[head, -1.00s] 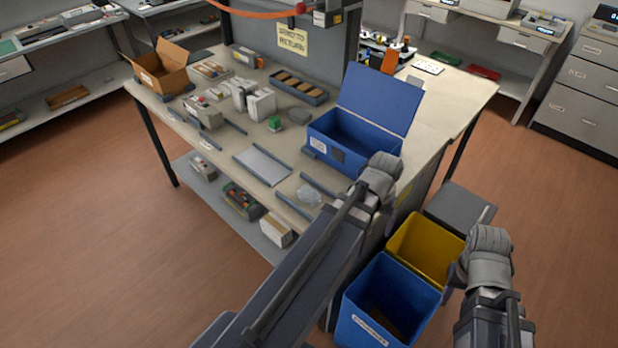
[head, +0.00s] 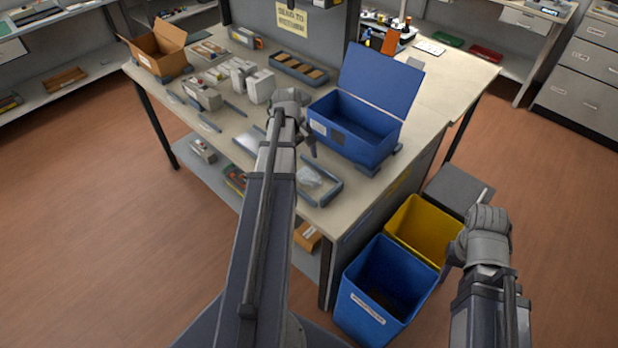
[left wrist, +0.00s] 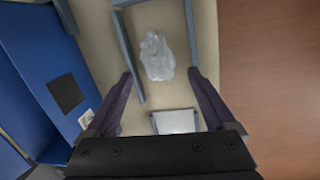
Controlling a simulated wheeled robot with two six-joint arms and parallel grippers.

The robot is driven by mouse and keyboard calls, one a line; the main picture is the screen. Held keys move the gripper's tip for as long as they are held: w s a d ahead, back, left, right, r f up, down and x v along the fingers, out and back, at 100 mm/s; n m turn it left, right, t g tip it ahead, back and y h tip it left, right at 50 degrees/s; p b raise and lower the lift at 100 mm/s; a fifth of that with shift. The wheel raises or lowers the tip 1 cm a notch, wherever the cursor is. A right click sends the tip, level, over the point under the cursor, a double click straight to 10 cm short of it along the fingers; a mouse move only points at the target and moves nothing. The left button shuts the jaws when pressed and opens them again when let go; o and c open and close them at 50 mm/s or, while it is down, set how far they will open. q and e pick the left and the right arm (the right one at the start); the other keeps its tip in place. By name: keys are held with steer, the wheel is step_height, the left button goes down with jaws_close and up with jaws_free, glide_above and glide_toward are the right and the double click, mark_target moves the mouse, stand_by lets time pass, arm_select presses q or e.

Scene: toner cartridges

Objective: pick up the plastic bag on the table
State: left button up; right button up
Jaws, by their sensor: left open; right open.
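The clear plastic bag (head: 310,178) lies inside a grey-railed bay near the table's front edge, left of the blue lidded box. It also shows in the left wrist view as a crumpled whitish bag (left wrist: 157,55) between the rails. My left gripper (head: 300,140) is open above the table, behind the bag in the head view. In the left wrist view its two dark fingers (left wrist: 160,75) are spread, with the bag ahead between and beyond the tips. My right gripper (head: 466,235) is open and empty beside the yellow bin, away from the table top.
The blue box (head: 350,130) stands open right of the bag. A silver plate (left wrist: 175,121) lies near the left gripper. White cartons (head: 243,75) and an open cardboard box (head: 158,50) stand farther left. Yellow (head: 425,228) and blue (head: 385,290) bins stand on the floor below.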

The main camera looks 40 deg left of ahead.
mark_target(308, 172)
arm_select(q)
steer(key=shift+w+d+f+b, duration=0.15)
steer(key=shift+w+f+b, duration=0.05)
steer(key=shift+f+b, duration=1.05)
steer(key=shift+w+d+f+b, duration=0.1)
steer(key=shift+w+f+b, duration=0.15)
steer(key=shift+f+b, duration=1)
steer(key=shift+w+d+f+b, duration=0.15)
steer(key=shift+w+f+b, duration=0.05)
steer(key=shift+f+b, duration=1)
steer(key=c, duration=1.1)
steer(key=shift+c, duration=0.2)
